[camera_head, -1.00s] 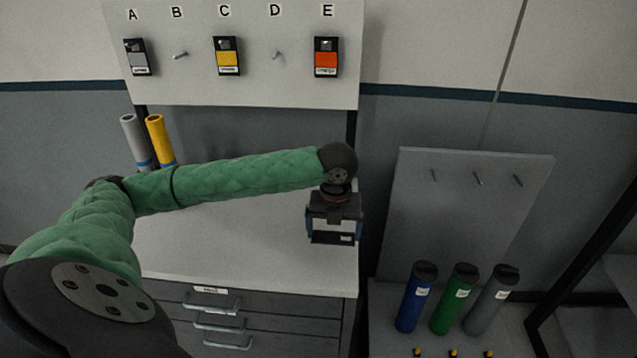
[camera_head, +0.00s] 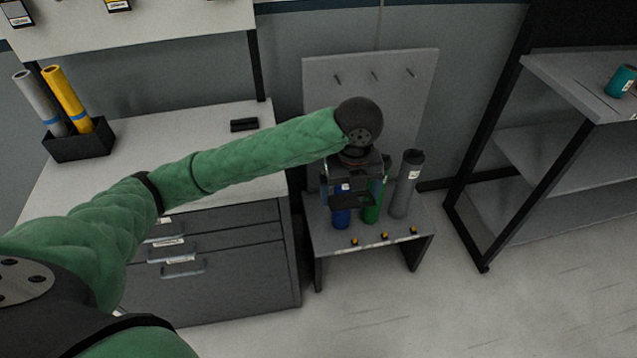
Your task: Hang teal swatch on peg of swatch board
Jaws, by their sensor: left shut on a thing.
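My left gripper (camera_head: 355,196) hangs at the end of the green arm, in front of the bottles on the low stand. It is shut on a small dark thing (camera_head: 378,200) that looks like a swatch holder. Its colour face is hidden, so I cannot tell whether it is teal. My right gripper is not in view.
A grey panel with three bare pegs (camera_head: 422,85) stands behind the low stand (camera_head: 318,232). Blue, green and grey bottles (camera_head: 406,185) stand there. A black holder (camera_head: 80,143) with grey and yellow rolls is on the counter (camera_head: 215,140). A teal roll (camera_head: 621,82) is on the right shelf.

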